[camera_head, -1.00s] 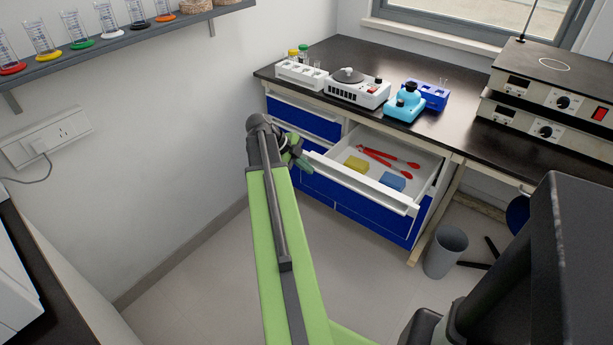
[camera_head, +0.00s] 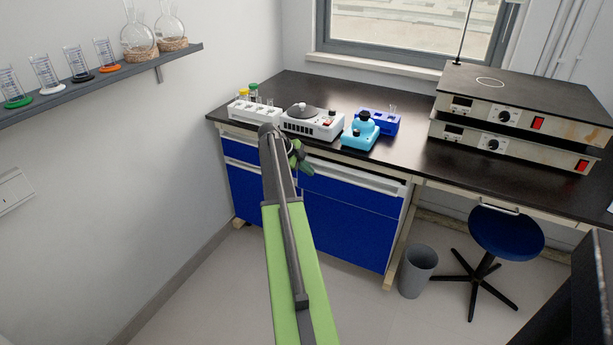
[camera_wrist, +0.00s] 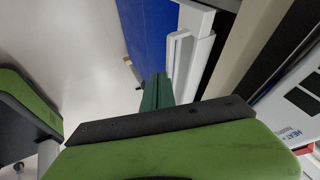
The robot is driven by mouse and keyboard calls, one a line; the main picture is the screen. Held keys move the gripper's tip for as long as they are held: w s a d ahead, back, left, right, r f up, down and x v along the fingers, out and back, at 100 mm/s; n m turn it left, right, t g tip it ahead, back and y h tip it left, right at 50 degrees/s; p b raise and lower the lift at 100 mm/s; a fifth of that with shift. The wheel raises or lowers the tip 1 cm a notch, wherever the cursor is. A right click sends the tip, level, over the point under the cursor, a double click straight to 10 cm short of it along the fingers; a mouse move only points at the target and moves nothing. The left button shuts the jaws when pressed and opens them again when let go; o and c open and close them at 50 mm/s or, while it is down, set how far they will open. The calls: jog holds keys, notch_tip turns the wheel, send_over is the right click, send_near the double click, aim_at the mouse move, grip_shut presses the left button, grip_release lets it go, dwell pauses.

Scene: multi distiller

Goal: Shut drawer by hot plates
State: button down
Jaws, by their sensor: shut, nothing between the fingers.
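The upper right drawer (camera_head: 350,193) of the blue-and-white cabinet under the dark bench looks shut or nearly shut. A thin dark line shows above its white top strip, so I cannot tell whether it is fully flush. The two stacked hot plates (camera_head: 515,118) stand on the bench to the right. My gripper (camera_head: 306,168) is shut and empty at the left end of this drawer's front, apparently against or very close to it. In the wrist view, the green fingers (camera_wrist: 155,92) point at the blue front beside a white handle strip (camera_wrist: 180,60). The drawer's contents are hidden.
A white stirrer (camera_head: 313,124), a light-blue device (camera_head: 360,132) and a blue rack (camera_head: 380,122) stand on the bench above the drawer. A grey bin (camera_head: 418,272) and a blue stool (camera_head: 505,235) are on the floor to the right. Floor before the cabinet is clear.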

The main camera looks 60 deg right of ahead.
jog(key=shift+w+d, duration=0.3)
jog(key=shift+d, duration=0.3)
jog(key=w+a+r+p, duration=0.2)
jog(key=a+r+p, duration=0.6)
jog(key=a, duration=0.1)
jog(key=shift+w+a, duration=0.15)
jog(key=shift+w, duration=0.2)
